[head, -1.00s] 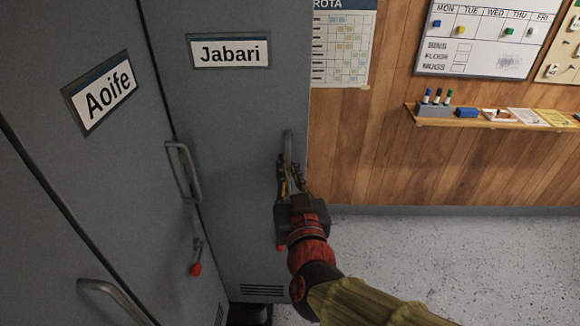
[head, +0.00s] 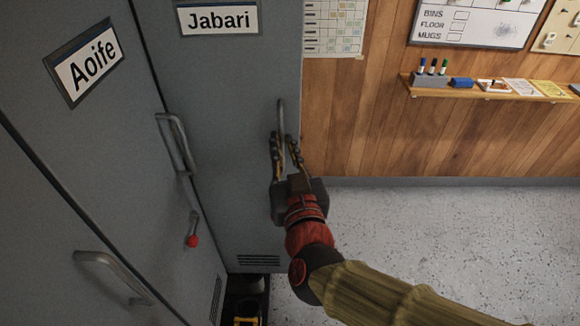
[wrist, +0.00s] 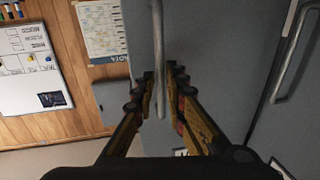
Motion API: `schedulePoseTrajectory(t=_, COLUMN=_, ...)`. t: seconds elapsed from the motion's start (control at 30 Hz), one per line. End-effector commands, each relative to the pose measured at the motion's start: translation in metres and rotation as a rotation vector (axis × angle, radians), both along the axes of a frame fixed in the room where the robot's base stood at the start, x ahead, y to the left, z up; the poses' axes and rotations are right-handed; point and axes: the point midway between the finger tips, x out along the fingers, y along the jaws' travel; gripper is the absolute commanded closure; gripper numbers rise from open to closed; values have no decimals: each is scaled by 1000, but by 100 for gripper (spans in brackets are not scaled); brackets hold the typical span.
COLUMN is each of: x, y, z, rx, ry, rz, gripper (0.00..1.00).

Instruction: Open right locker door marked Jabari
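The right locker door (head: 225,70), labelled Jabari, is grey and stands at an angle to the Aoife door, so it looks swung out. Its vertical bar handle (head: 281,115) is near its right edge. In the wrist view the handle (wrist: 158,60) hangs between my fingers. My gripper (head: 285,138) is open, with one finger on either side of the handle and small gaps showing between fingertips and bar.
The Aoife door (head: 60,130) is at the left, with its own handle (head: 176,145) and a red-ended latch (head: 192,238). A dark and yellow object (head: 247,318) sits below the Jabari door. A shelf (head: 480,93) is on the wood wall. The floor (head: 430,230) at right is clear.

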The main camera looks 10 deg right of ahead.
Motion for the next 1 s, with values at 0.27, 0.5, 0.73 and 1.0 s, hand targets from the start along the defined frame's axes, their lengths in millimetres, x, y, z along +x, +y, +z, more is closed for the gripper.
schedulePoseTrajectory(t=0.27, x=-48, y=-2, z=1, rx=3, ry=-3, rz=6, gripper=87)
schedulePoseTrajectory(t=0.5, x=-76, y=-6, z=1, rx=3, ry=-4, rz=4, gripper=87)
schedulePoseTrajectory(t=0.73, x=-90, y=-8, z=1, rx=2, ry=-3, rz=2, gripper=87)
schedulePoseTrajectory(t=1.0, x=-94, y=-9, z=0, rx=0, ry=0, rz=-1, gripper=87)
